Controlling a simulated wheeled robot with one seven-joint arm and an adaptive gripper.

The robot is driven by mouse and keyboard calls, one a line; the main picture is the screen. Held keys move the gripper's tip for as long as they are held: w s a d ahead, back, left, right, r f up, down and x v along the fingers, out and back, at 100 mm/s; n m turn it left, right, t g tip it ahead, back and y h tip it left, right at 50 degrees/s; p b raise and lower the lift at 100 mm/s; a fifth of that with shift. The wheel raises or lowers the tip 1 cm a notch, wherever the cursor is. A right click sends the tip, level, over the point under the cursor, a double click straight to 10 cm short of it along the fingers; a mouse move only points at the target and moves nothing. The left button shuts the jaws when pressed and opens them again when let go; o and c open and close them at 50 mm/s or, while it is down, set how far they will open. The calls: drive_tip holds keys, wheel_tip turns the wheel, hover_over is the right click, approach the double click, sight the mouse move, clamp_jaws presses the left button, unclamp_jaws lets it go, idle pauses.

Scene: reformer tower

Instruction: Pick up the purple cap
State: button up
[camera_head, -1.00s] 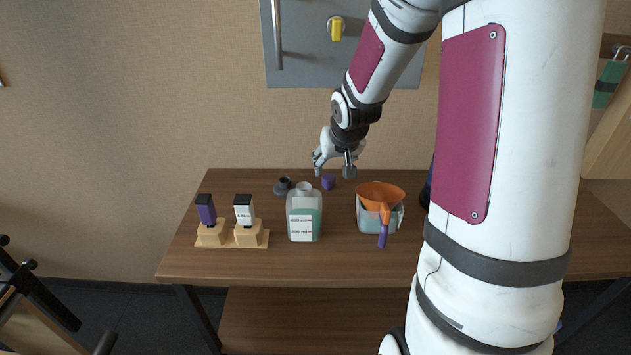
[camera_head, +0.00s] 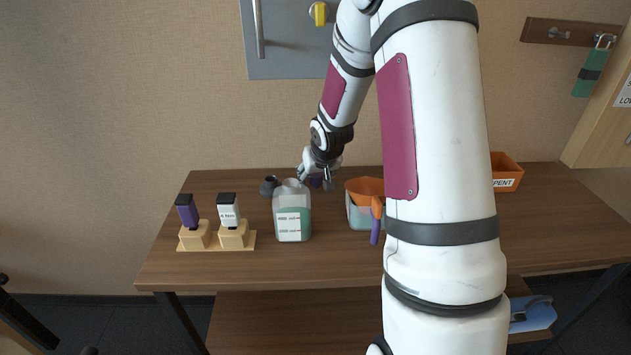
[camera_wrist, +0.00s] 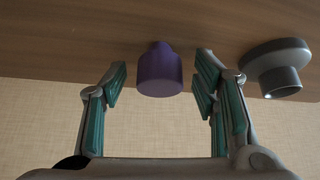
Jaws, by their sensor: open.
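The purple cap (camera_wrist: 159,71) stands on the wooden table. In the wrist view it lies between the two fingers of my gripper (camera_wrist: 160,80), near the tips, with a gap on each side. My gripper is open and empty. In the head view my gripper (camera_head: 318,180) is low over the back of the table, and the purple cap (camera_head: 316,183) is mostly hidden behind and between its fingers.
A dark grey cap-like piece (camera_wrist: 276,68) lies close beside one finger; it also shows in the head view (camera_head: 268,186). A jug with green liquid (camera_head: 292,212) and a container with an orange funnel (camera_head: 364,188) stand nearby. A wooden stand (camera_head: 217,240) holds two bottles at left.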

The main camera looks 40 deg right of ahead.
drive_tip(key=c, duration=0.9)
drive_tip(key=shift+r, duration=0.15)
drive_tip(key=shift+r+p, duration=0.3)
drive_tip(key=shift+r, duration=0.25)
wheel_tip(320, 180, up, 3)
drive_tip(key=shift+f+p, duration=0.1)
drive_tip(key=shift+p, duration=0.4)
drive_tip(key=s+d+p, duration=0.1)
drive_tip(key=s+d, duration=0.2)
drive_tip(key=d, duration=0.2)
drive_tip(key=s+d+p, duration=0.2)
drive_tip(key=s+d, duration=0.1)
drive_tip(key=d, duration=0.2)
drive_tip(key=s+d+p, duration=0.2)
drive_tip(key=s+d, duration=0.2)
drive_tip(key=d, duration=0.1)
drive_tip(key=shift+f, duration=0.3)
